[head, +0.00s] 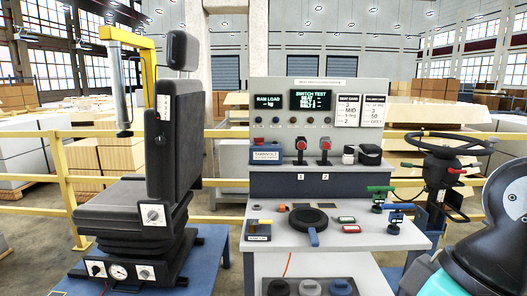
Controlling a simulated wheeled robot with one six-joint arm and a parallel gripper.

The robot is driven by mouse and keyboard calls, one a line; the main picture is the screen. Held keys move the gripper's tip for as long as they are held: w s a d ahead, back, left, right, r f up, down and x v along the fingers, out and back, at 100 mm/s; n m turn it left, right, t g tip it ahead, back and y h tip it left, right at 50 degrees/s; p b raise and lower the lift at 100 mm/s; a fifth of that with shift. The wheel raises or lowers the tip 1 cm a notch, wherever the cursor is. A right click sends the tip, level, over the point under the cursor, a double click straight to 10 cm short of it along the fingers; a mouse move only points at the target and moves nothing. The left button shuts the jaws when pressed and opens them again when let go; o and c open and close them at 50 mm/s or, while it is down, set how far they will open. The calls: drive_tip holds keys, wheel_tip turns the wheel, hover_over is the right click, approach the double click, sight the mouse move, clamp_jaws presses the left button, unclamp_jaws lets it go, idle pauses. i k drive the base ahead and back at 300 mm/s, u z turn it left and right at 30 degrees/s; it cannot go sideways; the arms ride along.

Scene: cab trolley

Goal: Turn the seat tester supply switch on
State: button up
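The seat tester bench has an upright grey panel (270,92) with a lit "SWITCH TEST" screen (310,100) and a "RAM LOAD" display (268,102). My gripper is outside the view; part of my arm shows at bottom right.
A round black pad with a blue handle (309,220) and small coloured parts lie on the bench top (275,236). A steering wheel column (446,150) stands at right. A yellow post (146,60) rises behind the seat. A yellow rail (80,180) runs behind.

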sight(259, 141)
drive_tip(key=u, duration=0.25)
drive_tip(key=i, duration=1.65)
drive_tip(key=u, duration=0.15)
